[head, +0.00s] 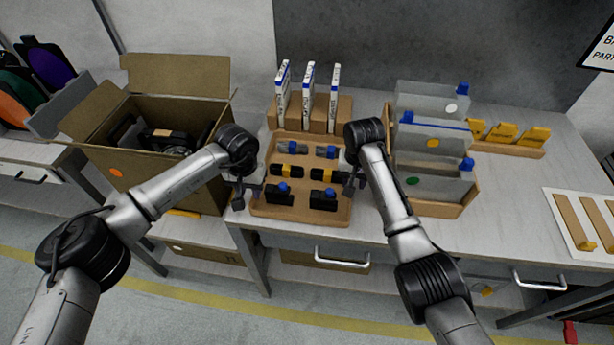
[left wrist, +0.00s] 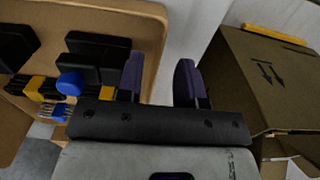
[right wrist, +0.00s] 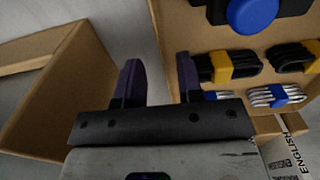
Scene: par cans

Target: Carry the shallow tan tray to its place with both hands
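The shallow tan tray (head: 300,221) lies on the grey bench and holds several small black, blue and yellow items. My left gripper (head: 247,196) is at the tray's left edge, and my right gripper (head: 351,186) is at its right edge. In the left wrist view the open fingers (left wrist: 160,80) stand apart, with the tray rim (left wrist: 152,30) seen between them. In the right wrist view the open fingers (right wrist: 159,80) also stand apart, with the tray's edge (right wrist: 164,45) between them. I cannot tell whether the fingers reach down past the rim.
An open cardboard box (head: 150,185) with dark gear stands close left of the tray. A tan rack with white booklets (head: 308,95) is behind it. A wooden holder (head: 440,208) with grey dividers stands close on the right. The bench's front edge is just before the tray.

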